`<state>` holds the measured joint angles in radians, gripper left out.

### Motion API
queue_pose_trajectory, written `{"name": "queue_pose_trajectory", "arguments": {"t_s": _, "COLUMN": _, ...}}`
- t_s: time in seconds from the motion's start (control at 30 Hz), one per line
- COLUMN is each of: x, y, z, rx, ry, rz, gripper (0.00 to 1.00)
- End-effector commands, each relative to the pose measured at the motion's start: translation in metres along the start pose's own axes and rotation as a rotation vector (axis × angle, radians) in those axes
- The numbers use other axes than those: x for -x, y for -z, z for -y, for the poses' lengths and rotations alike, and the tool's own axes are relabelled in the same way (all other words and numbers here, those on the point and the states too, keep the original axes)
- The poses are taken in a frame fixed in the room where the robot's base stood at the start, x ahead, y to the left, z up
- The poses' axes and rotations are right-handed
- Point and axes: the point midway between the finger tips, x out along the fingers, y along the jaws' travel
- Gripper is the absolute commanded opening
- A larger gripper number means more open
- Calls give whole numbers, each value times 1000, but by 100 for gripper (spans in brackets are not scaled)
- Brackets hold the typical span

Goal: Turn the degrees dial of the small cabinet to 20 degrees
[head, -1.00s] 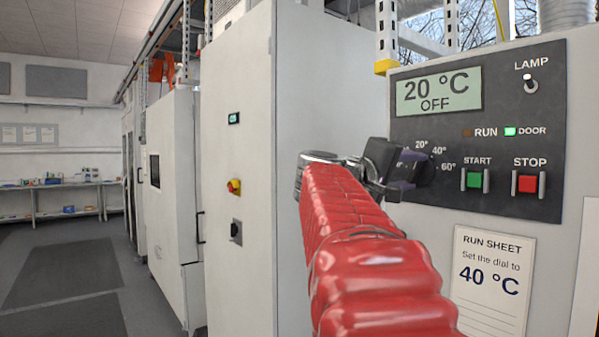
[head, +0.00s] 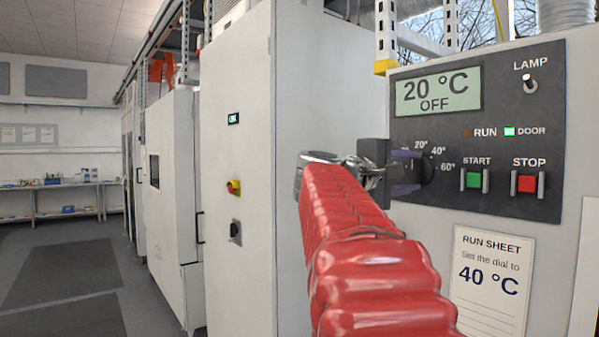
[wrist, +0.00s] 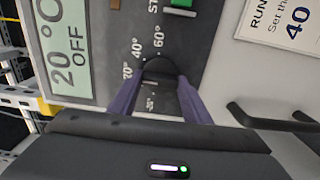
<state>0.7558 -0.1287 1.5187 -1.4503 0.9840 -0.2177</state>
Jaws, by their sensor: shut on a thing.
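The dark round degrees dial (head: 428,168) sits on the cabinet's dark control panel, with marks including 20°, 40° and 60° around it. My gripper (head: 410,172) reaches it from the left, its purple fingers shut on the dial. In the wrist view the dial (wrist: 160,69) lies between the two fingertips (wrist: 158,82). The fingers partly cover the dial and some marks, so I cannot tell exactly where its pointer stands. The display (head: 438,92) reads 20 °C with OFF below it.
To the right are the green START button (head: 473,179), red STOP button (head: 528,184) and LAMP switch (head: 530,86). The DOOR light (head: 509,132) is green; RUN is dim. A run sheet (head: 490,275) below says 40 °C. A tall cabinet (head: 300,100) stands left.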

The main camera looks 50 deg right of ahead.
Motion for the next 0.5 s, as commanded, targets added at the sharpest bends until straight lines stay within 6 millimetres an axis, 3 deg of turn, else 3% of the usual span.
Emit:
{"name": "queue_pose_trajectory", "arguments": {"t_s": 0.1, "x": -1, "y": 2, "z": 4, "rx": 3, "ry": 6, "rz": -3, "gripper": 21}}
{"name": "queue_pose_trajectory", "arguments": {"t_s": 0.13, "x": -1, "y": 2, "z": 4, "rx": 3, "ry": 6, "rz": -3, "gripper": 46}}
{"name": "queue_pose_trajectory", "arguments": {"t_s": 0.37, "x": 0, "y": 2, "z": 2, "rx": 1, "ry": 3, "rz": -2, "gripper": 62}}
{"name": "queue_pose_trajectory", "arguments": {"t_s": 0.5, "x": 0, "y": 1, "z": 2, "rx": 0, "ry": 2, "rz": -1, "gripper": 62}}
